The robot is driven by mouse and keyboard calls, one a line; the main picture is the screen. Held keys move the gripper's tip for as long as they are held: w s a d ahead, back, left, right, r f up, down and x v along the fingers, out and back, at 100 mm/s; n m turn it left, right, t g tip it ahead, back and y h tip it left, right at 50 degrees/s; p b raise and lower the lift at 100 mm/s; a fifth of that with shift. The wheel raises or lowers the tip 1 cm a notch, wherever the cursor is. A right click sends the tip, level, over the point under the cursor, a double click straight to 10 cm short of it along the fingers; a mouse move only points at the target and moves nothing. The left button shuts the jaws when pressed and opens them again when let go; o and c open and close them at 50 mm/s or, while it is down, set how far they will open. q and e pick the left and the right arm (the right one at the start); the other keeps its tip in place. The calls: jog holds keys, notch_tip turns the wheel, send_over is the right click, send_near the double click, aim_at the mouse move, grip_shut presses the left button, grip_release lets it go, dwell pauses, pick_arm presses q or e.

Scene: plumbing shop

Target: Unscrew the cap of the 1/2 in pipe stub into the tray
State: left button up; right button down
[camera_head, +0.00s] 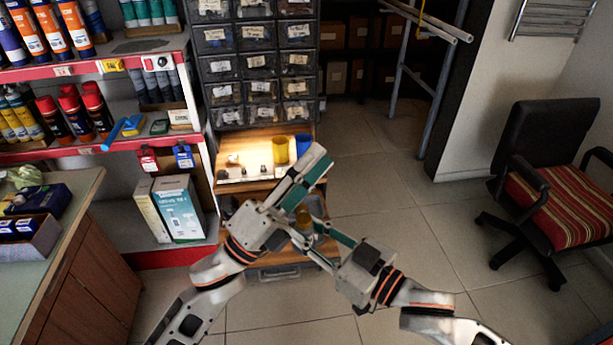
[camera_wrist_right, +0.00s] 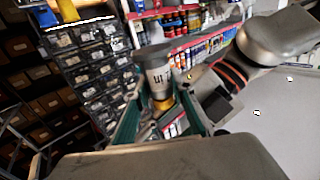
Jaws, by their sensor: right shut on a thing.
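In the right wrist view, a grey cylinder (camera_wrist_right: 157,75) with a dark end and a "1/2"-like label joins a brass-coloured part (camera_wrist_right: 165,101). My right gripper (camera_wrist_right: 160,108) is shut around the brass part, its teal fingers on either side. I cannot tell cap from stub there. In the head view, the brass part (camera_head: 303,214) shows between my two grippers, mostly covered. My right gripper (camera_head: 300,226) reaches up-left to it. I cannot make out the tray clearly.
Behind my grippers is a lit wooden bench (camera_head: 226,187) with small dark fittings, a yellow cup (camera_head: 281,150) and a blue cup (camera_head: 303,146). A drawer cabinet (camera_head: 259,68) stands behind it. Shelves (camera_head: 100,147) and a counter (camera_head: 82,190) are left. The floor right is clear before a chair (camera_head: 548,190).

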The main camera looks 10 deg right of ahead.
pick_arm(q)
jog(key=s+d+r+m+g+y, duration=0.1)
jog(key=s+d+r+m+g, duration=0.5)
jog(key=m+g, duration=0.6)
jog(key=s+d+r+m+g, duration=0.35)
jog(key=s+m+g, duration=0.45)
jog(key=m, duration=0.6)
jog(key=m+t+y, duration=0.8)
jog(key=m+y, duration=0.9)
jog(key=y, duration=0.4)
send_over(306, 217)
notch_tip(306, 217, down, 10)
jog(key=shift+s+d, duration=0.1)
jog(key=shift+f, duration=3.9)
